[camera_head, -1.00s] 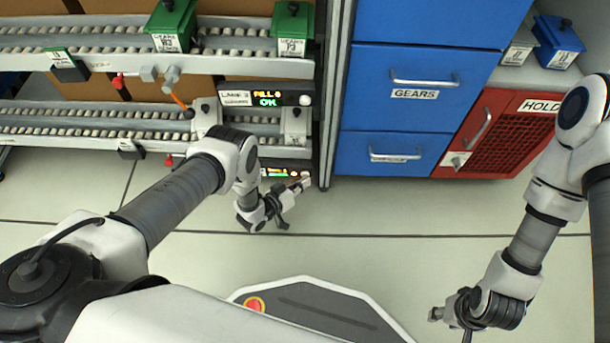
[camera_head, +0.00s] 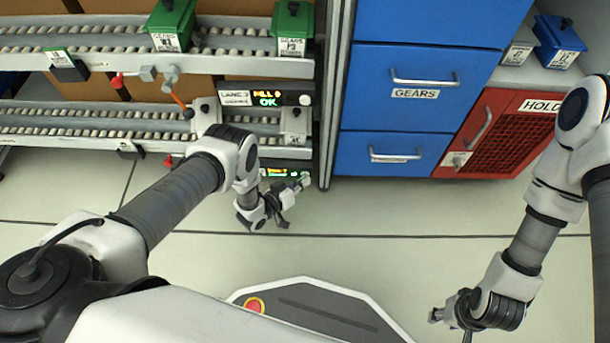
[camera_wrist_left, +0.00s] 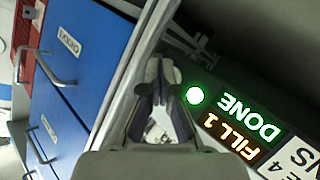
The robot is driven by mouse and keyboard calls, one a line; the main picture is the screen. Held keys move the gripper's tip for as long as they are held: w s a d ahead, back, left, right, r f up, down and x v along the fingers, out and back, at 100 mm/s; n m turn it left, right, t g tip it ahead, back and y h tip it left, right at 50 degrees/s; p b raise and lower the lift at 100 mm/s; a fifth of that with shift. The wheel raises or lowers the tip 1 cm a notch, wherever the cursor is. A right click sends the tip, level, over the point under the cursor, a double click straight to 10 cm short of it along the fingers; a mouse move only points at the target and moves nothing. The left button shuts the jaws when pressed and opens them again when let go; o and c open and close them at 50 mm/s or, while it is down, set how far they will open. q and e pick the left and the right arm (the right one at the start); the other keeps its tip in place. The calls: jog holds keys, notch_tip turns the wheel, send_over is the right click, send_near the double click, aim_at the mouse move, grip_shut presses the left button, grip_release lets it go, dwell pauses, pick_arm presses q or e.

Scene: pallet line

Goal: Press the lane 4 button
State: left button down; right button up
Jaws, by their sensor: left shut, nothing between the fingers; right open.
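The lane 4 panel (camera_wrist_left: 240,122) shows in the left wrist view, with "FILL 1" in orange and "DONE" in green beside a partly cut-off "E 4" label. Its round button (camera_wrist_left: 194,95) glows green. My left gripper (camera_wrist_left: 160,108) is shut and empty, its fingers left of the button in that view; I cannot tell whether they touch the panel. In the head view the left gripper (camera_head: 300,184) is at the right end of the lane 4 display (camera_head: 276,171), hiding its button. My right gripper (camera_head: 438,314) is open and empty at the lower right.
The lane 3 panel (camera_head: 262,99) sits above, reading "OK", with a white button. Roller lanes with green bins (camera_head: 293,28) are at the left. Blue drawers (camera_head: 395,105) and a red HOLD cabinet (camera_head: 500,135) stand right. The floor in front is clear.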

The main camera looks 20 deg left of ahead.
pick_arm(q)
jog(key=shift+s+d, duration=0.2)
jog(key=shift+s, duration=0.55)
jog(key=shift+p, duration=0.3)
jog(key=s+p, duration=0.1)
jog(key=s, duration=0.1)
jog(key=s+d+p, duration=0.1)
jog(key=s, duration=0.1)
jog(key=shift+s+d, duration=0.2)
jog(key=shift+s, duration=0.2)
